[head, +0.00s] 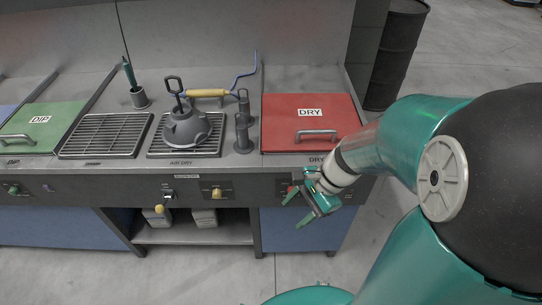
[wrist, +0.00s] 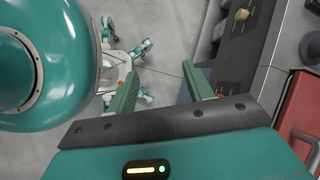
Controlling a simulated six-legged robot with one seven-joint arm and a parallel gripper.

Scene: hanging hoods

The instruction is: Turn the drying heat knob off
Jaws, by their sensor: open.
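My gripper (head: 297,208) is open and empty, in front of the control panel below the red DRY lid (head: 285,112). In the wrist view its two green fingers (wrist: 160,88) stand wide apart with nothing between them. A yellow knob (head: 215,192) sits on the panel to the left of my gripper, apart from it. A yellow knob (wrist: 241,14) also shows at the top of the wrist view. A small red part (head: 291,189) shows on the panel right beside my gripper, which covers some of the panel there. The panel labels are too small to read.
A kettle-like grey vessel (head: 187,128) stands on a grate labelled AIR DRY. A green DIP lid (head: 45,124) is at the left. A dark drum (head: 398,55) stands at the back right. The floor in front is clear.

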